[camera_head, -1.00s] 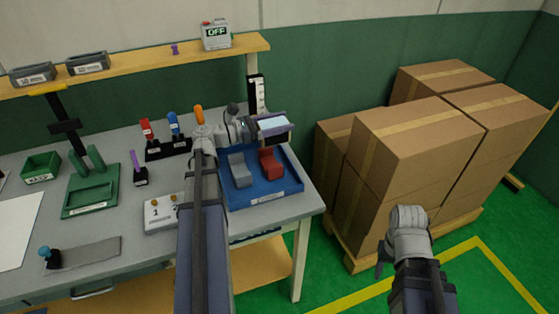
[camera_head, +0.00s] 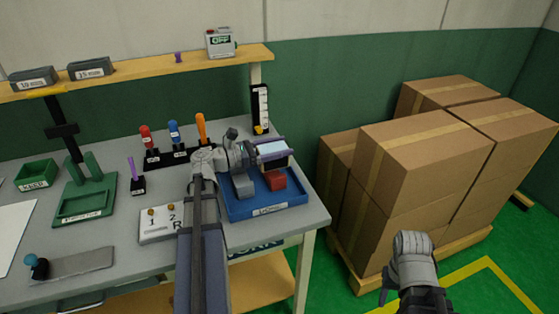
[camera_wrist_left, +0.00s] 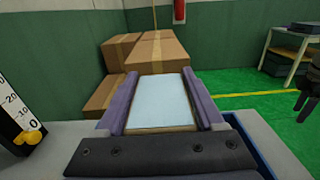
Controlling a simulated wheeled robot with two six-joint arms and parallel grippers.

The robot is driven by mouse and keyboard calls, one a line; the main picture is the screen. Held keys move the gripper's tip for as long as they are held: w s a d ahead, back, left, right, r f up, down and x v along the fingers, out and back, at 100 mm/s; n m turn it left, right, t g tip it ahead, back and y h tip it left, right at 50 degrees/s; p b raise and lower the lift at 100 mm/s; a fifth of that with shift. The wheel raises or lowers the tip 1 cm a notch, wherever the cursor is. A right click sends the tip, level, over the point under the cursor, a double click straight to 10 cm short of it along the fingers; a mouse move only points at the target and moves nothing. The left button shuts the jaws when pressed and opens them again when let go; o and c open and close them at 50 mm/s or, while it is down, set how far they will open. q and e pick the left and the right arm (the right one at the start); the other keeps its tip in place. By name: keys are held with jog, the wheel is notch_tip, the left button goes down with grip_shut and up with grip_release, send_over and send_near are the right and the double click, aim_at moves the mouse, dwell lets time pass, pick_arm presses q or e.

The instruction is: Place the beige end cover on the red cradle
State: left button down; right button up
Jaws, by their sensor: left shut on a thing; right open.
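My left gripper (camera_head: 270,150) is shut on the beige end cover (camera_head: 274,148), which shows a pale bluish-white top face. In the left wrist view the end cover (camera_wrist_left: 160,103) sits between the two purple fingers, with a beige edge at its near side. The red cradle (camera_head: 277,181) stands in the blue tray, just below the held cover in the head view; its upper part is hidden. I cannot tell whether cover and cradle touch. My right gripper (camera_head: 385,296) is open, low in front of the boxes, mostly hidden by its wrist.
A grey cradle (camera_head: 243,188) stands left of the red one in the blue tray (camera_head: 268,209). A scale post (camera_head: 260,108) rises behind the tray. Screwdrivers in a black rack (camera_head: 168,158) stand to the left. Stacked cartons (camera_head: 410,150) stand right of the bench.

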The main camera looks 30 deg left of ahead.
pick_arm(q)
notch_tip(320, 180, down, 4)
jog(key=b, duration=0.3)
jog(key=shift+r, duration=0.25)
grip_release()
jog(key=shift+f, duration=0.2)
jog(key=shift+r, duration=0.1)
jog(key=shift+r, duration=0.2)
jog(key=v, duration=1.2)
jog(key=shift+f, duration=0.15)
